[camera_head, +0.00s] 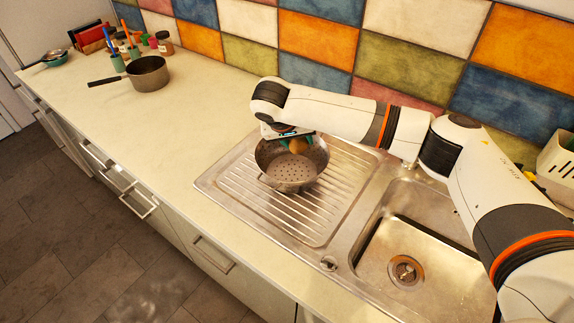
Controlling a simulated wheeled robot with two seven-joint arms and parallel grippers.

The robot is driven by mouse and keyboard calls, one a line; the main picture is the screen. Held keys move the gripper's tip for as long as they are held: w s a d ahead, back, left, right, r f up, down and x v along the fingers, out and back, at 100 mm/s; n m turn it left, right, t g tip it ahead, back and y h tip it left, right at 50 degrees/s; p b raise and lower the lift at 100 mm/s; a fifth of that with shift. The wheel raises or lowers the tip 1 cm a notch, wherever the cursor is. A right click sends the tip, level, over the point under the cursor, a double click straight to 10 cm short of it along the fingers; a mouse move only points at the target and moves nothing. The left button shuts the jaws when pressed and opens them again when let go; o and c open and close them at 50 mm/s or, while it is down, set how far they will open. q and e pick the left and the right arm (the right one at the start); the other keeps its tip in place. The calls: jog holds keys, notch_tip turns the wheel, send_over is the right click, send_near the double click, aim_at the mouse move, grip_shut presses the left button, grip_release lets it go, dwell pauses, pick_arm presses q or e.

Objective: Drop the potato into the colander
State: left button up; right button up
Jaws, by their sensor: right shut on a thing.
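The colander (290,176) is a grey metal bowl with holes in its base. It stands upright on the ribbed drainboard left of the sink basin. My right gripper (294,142) points down over the far side of the colander, at about rim height. It is shut on the brownish potato (299,146), which shows partly between the teal fingers. The potato appears above the colander's floor; whether it touches the wall I cannot tell. My left gripper is not in view.
The sink basin (420,262) lies right of the drainboard (318,220). A dark saucepan (148,74) stands on the counter at the upper left, with jars and utensil cups behind it. The counter (165,125) between saucepan and drainboard is clear. A tiled wall closes the back.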

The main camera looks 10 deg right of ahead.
jog(key=o, duration=1.1)
jog(key=b+v, duration=0.2)
jog(key=v, duration=1)
jog(key=shift+w, duration=0.1)
